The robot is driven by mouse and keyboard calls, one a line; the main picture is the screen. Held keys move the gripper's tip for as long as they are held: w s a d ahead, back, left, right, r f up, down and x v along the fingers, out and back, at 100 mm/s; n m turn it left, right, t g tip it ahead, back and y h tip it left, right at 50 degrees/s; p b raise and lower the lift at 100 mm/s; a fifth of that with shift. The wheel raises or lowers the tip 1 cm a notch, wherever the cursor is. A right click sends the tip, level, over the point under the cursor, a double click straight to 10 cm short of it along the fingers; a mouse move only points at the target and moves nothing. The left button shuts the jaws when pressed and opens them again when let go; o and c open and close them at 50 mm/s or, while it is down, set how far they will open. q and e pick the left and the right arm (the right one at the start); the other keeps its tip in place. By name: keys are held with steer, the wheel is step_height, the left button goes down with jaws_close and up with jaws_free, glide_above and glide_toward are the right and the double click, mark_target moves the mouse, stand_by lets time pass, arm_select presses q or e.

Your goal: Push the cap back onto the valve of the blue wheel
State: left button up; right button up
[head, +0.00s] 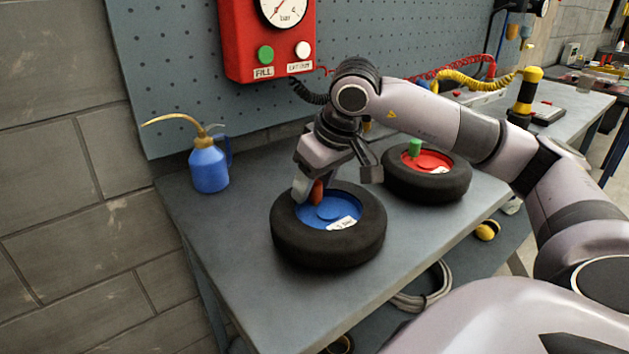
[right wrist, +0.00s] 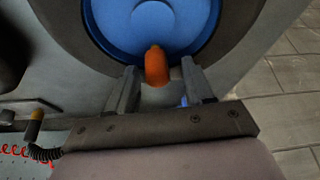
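The blue wheel (head: 345,206) lies flat on the bench in a black tyre (head: 330,250), with a white label on its disc. An orange cap (head: 317,191) stands near the far-left edge of the blue disc. My right gripper (head: 310,188) is down over that edge of the wheel. In the right wrist view its fingers (right wrist: 160,80) are open on either side of the orange cap (right wrist: 157,70), with a gap on each side. The valve itself is hidden, so I cannot tell how the cap sits on it. My left gripper is out of view.
A red wheel (head: 432,157) with a green cap (head: 414,147) lies right of the blue wheel. A blue oil can (head: 209,168) stands at the bench's left. A red gauge box (head: 265,45) hangs on the pegboard behind. The bench front (head: 255,290) is clear.

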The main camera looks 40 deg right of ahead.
steer(key=shift+d, duration=0.15)
steer(key=shift+s+r, duration=0.2)
steer(key=shift+r, duration=0.4)
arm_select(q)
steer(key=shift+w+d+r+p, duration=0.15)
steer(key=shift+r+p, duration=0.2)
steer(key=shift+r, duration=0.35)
arm_select(e)
steer(key=v, duration=0.6)
